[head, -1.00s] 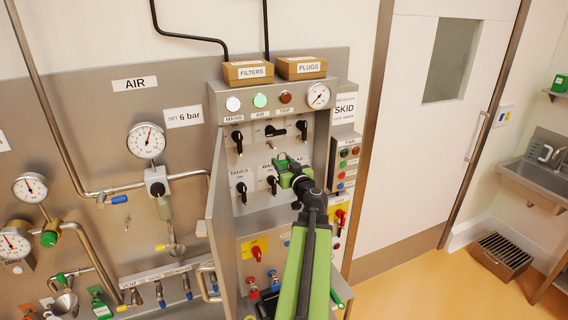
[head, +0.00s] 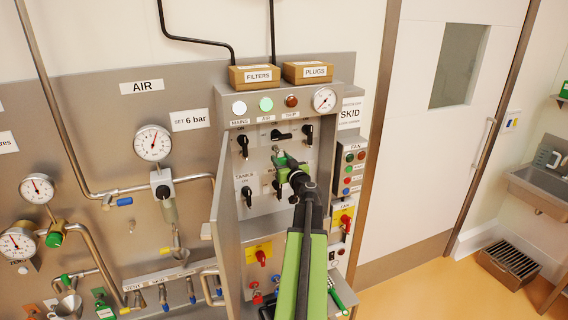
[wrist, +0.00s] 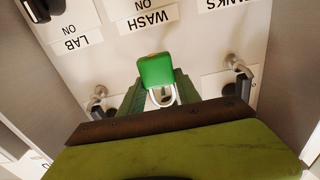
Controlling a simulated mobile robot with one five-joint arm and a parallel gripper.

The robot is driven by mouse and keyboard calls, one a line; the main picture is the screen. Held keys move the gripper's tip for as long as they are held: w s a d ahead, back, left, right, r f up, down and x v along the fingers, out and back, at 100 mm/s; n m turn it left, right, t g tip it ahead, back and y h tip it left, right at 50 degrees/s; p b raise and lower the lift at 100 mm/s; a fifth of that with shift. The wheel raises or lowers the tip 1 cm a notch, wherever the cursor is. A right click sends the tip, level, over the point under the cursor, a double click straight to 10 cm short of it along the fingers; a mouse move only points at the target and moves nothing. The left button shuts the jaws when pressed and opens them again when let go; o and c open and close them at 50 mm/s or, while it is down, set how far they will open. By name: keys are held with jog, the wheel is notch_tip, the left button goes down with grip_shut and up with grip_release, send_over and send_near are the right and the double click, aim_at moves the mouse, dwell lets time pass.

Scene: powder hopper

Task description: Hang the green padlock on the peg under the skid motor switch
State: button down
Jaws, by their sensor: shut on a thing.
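My gripper (head: 285,168) is shut on the green padlock (wrist: 155,70) and holds it in front of the open cabinet's switch panel. In the wrist view the green body and pale shackle (wrist: 176,97) show between my fingers. In the head view the padlock (head: 279,159) appears just below a black switch (head: 282,135) turned sideways in the upper row. No readable label there names the skid motor. The peg under that switch is mostly hidden by the padlock and gripper. I cannot tell whether the shackle touches a peg.
The open cabinet door (head: 227,225) stands left of my arm. Lower-row switches include one (head: 247,195) under TANKS. The wrist view shows a peg (wrist: 100,92) and another (wrist: 235,62) beside the padlock. The FILTERS box (head: 255,76) and PLUGS box (head: 307,72) sit on top.

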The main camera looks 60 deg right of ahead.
jog(key=shift+w+d, duration=0.3)
jog(key=shift+w, duration=0.05)
jog(key=shift+w+d+f+b, duration=0.4)
jog(key=shift+w+f+b, duration=0.1)
jog(key=shift+w+b, duration=0.1)
jog(key=c, duration=0.8)
grip_release()
jog(key=shift+o, duration=0.2)
jog(key=shift+a, duration=0.1)
